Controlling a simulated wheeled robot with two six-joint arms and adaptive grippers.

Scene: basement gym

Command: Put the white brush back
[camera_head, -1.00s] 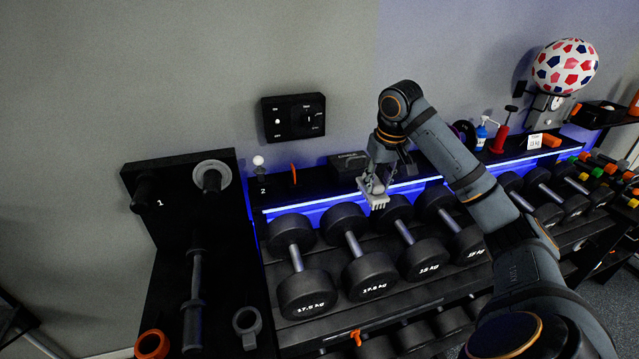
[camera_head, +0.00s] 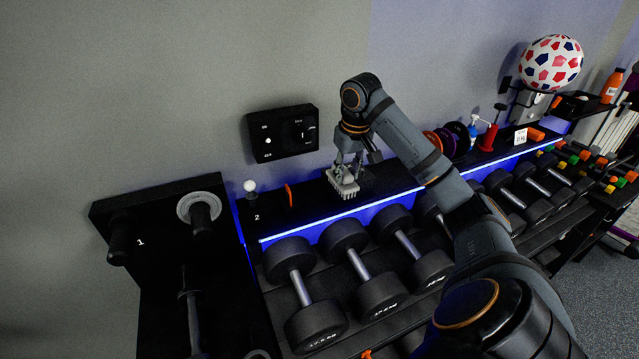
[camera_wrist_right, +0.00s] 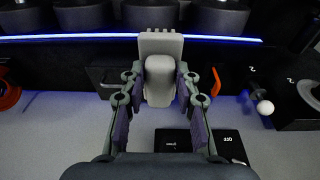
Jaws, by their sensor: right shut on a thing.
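The white brush (camera_head: 344,184) is held in my right gripper (camera_head: 347,168), bristle side down and forward, at the black shelf above the dumbbells. In the right wrist view the brush (camera_wrist_right: 160,78) sits between the two fingers of my right gripper (camera_wrist_right: 157,92), which are closed on its sides. A dark box on the shelf (camera_wrist_right: 105,76) lies just beside and behind the brush in that view. I cannot tell whether the brush touches the shelf. My left gripper is out of view.
Several dumbbells (camera_head: 368,279) rest on the rack below a blue light strip. A black wall control box (camera_head: 284,132) hangs above the shelf. A patterned ball (camera_head: 551,63) is far right.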

